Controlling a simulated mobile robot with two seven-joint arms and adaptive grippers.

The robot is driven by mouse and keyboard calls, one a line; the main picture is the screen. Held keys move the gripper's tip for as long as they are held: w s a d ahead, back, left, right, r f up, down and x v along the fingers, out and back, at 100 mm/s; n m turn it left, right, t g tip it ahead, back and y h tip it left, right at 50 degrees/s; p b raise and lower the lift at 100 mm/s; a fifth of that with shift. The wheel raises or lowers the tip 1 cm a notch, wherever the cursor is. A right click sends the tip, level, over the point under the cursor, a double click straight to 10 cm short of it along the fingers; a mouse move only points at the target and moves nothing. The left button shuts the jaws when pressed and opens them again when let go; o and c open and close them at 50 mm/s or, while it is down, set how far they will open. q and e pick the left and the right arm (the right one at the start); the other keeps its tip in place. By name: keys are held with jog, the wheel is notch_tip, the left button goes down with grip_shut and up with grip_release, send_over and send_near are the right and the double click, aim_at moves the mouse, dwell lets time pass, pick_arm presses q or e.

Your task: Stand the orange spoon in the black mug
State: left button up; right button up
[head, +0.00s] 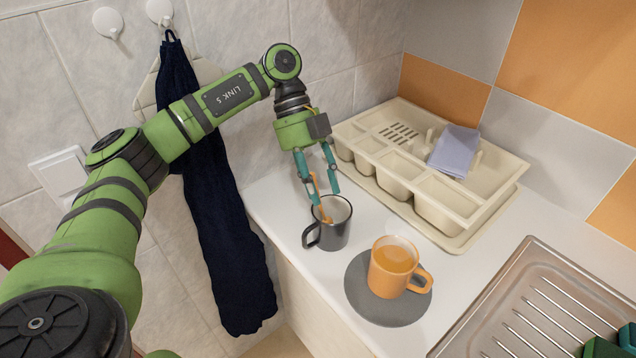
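The black mug (330,236) stands upright on the white counter near its left edge, with its handle to the left. The orange spoon (316,186) is upright and slightly tilted, its lower part inside the mug's opening. My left gripper (325,196) points down just above the mug, its teal fingers spread apart on either side of the spoon. A gap shows between the spoon and the right-hand finger; whether the left-hand finger touches the spoon is unclear.
An orange mug (390,267) with an orange-brown drink stands on a round grey mat (369,305) close in front. A cream drying rack (433,215) holding a lilac cloth (454,151) is behind. A metal sink drainer (490,325) lies right; a dark cloth (222,235) hangs left.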

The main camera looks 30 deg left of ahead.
pick_arm(q)
jog(key=v, duration=1.2)
dwell(0.9)
